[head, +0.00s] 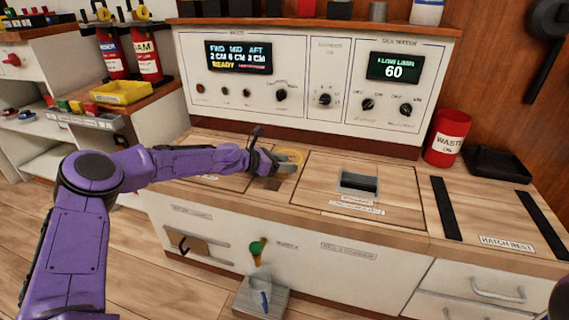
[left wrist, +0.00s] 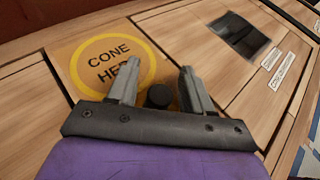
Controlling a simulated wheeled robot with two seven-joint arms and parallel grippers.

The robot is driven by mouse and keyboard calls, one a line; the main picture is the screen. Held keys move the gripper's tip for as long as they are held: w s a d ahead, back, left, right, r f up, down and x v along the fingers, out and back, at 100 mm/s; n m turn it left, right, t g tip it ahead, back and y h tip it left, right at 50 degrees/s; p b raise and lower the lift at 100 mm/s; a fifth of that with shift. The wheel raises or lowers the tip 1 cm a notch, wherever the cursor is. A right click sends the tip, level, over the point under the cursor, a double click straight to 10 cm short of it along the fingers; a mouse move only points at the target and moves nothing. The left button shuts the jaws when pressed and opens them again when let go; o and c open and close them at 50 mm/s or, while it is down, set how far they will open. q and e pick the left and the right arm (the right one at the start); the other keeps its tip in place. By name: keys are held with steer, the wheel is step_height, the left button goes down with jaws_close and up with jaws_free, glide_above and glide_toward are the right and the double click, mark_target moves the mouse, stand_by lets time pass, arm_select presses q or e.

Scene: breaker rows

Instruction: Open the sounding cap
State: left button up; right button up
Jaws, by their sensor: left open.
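My left gripper (head: 280,163) reaches over the wooden counter beside a yellow ring marking. In the left wrist view the two grey fingers of my left gripper (left wrist: 159,80) stand apart. A small round black piece (left wrist: 159,96) shows between them; I cannot tell whether it is the sounding cap or how far it is from the fingers. The yellow ring marking (left wrist: 75,70), lettered "CONE HE…", lies just left of the fingers and is partly covered by the gripper. No cap is clearly readable in the head view. My right gripper is not shown.
A control panel (head: 315,120) with displays and knobs rises behind the counter. A recessed dark slot (head: 358,184) sits in the hatch to the right. A red waste bin (head: 447,138) and black tray (head: 497,162) stand further right. A green-topped lever (head: 256,250) is on the front.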

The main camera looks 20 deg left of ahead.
arm_select(q)
steer(key=shift+s+a+r, duration=0.2)
steer(key=shift+a+r, duration=0.05)
steer(key=p+v, duration=0.5)
steer(key=v, duration=0.4)
steer(key=shift+w+r, duration=0.1)
steer(key=shift+s+a+p, duration=0.15)
steer(key=shift+s+p, duration=0.2)
steer(key=shift+p, duration=0.05)
steer(key=shift+s+a, duration=0.1)
steer(key=shift+s, duration=0.05)
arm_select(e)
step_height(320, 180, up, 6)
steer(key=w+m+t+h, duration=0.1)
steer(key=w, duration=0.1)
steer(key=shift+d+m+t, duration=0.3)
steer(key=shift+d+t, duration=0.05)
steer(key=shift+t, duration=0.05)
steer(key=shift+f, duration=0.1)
